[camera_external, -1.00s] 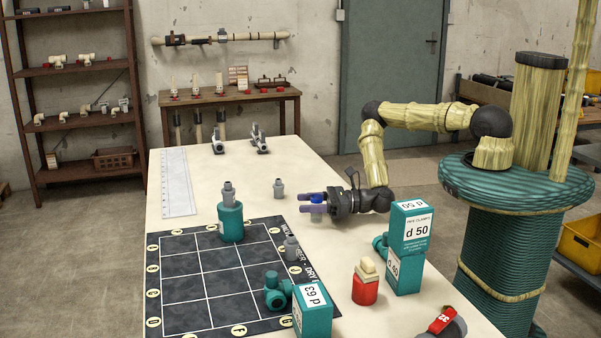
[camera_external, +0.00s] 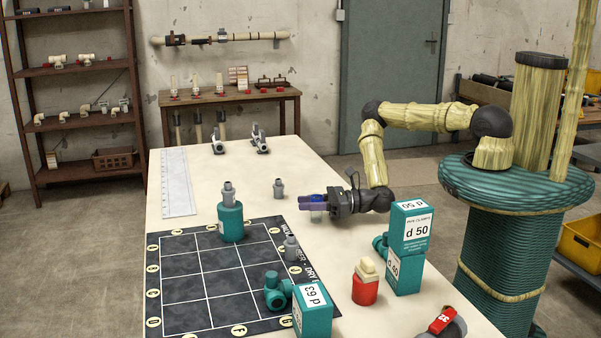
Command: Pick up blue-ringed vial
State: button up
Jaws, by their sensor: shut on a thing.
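My gripper (camera_external: 314,203) is at the middle right of the table, reaching in from the right, its purple fingers level. It is shut on the blue-ringed vial (camera_external: 316,215), a small pale piece. The fingers cover most of the vial and its blue part; only its lower grey body shows below them. I cannot tell whether its base touches the tabletop.
A small grey fitting (camera_external: 279,188) stands just behind my gripper. A teal fitting (camera_external: 231,222) stands on the dark grid mat (camera_external: 180,285) at left. A teal d 50 box (camera_external: 409,235) and a red-and-cream piece (camera_external: 366,285) stand to the front right.

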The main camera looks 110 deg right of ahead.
notch_tip(320, 180, up, 10)
dwell(0.5)
dwell(0.4)
